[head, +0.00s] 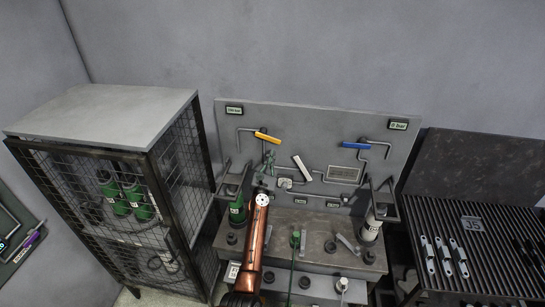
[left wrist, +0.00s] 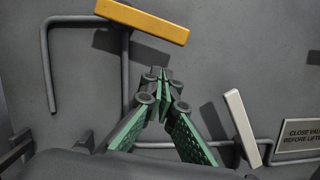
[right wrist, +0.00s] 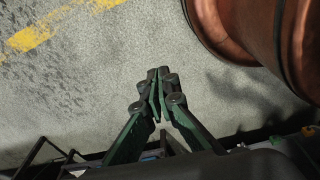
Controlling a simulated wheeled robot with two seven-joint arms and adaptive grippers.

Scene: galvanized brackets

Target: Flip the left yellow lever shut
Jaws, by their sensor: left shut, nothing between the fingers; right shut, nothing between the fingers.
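The yellow lever (head: 267,137) sits on a grey pipe at the left of the upright panel. In the left wrist view the yellow lever (left wrist: 142,21) runs from upper left to lower right, a little tilted, above the gripper. My left gripper (head: 269,157) is shut and empty, just below the lever and apart from it. In the left wrist view the left gripper's fingertips (left wrist: 163,72) point up beside the vertical pipe. My right gripper (right wrist: 158,72) is shut and empty over bare floor in the right wrist view.
A white lever (head: 302,167) and a blue lever (head: 356,145) are on the same panel (head: 310,120). Green cylinders (head: 124,195) stand in a mesh cage (head: 100,107) at left. A slatted bench (head: 490,240) is at right. A label plate (left wrist: 301,135) is beside the white lever.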

